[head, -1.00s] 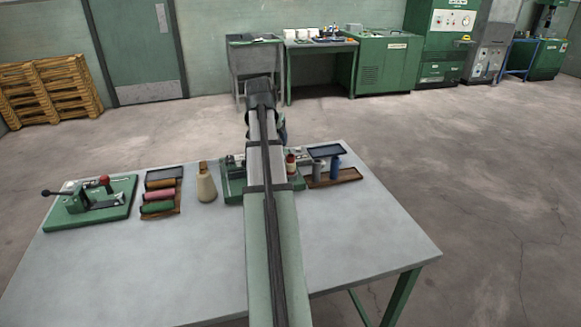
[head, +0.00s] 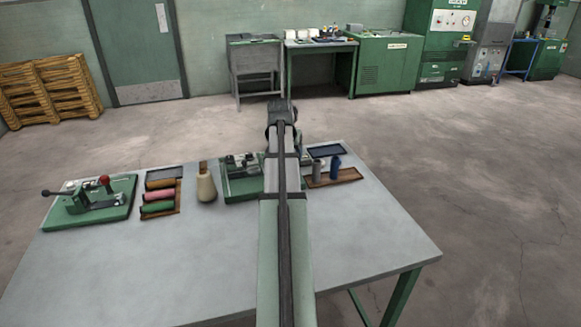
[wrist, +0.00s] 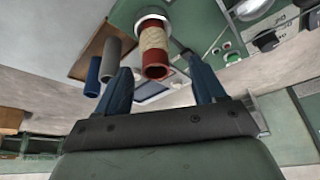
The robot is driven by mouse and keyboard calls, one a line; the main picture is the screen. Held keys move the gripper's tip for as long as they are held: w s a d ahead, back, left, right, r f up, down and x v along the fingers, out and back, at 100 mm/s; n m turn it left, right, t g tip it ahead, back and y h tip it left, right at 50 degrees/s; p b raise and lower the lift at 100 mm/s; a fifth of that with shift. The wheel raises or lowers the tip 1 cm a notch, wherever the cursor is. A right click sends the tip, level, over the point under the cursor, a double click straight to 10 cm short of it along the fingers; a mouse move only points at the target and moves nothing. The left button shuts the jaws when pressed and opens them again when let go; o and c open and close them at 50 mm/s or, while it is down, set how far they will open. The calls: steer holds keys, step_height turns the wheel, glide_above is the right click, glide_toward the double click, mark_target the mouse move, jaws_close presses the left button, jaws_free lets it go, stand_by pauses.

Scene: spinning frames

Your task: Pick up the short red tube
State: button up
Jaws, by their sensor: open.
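The short red tube (wrist: 155,62) shows in the wrist view, with red ends and a cream band around its middle. Its far end meets a round metal seat on a green machine plate (wrist: 192,25). My gripper (wrist: 157,68) is open, and its two blue-grey fingers appear on either side of the tube's near end. I cannot tell whether either finger touches it. In the head view my arm hides the red tube and the gripper fingers.
A blue tube (head: 335,163) and a grey tube (head: 318,166) stand on a wooden tray (head: 350,175) close to the right of my arm. A cream cone (head: 206,187), a tray of coloured spools (head: 159,210) and a lever fixture (head: 92,204) are left. The table front (head: 165,275) is clear.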

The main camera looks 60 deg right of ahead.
steer(key=shift+x, duration=2.8)
steer(key=shift+s+a+f, duration=0.1)
steer(key=shift+s+a, duration=0.15)
steer(key=shift+c, duration=0.3)
steer(key=c, duration=1)
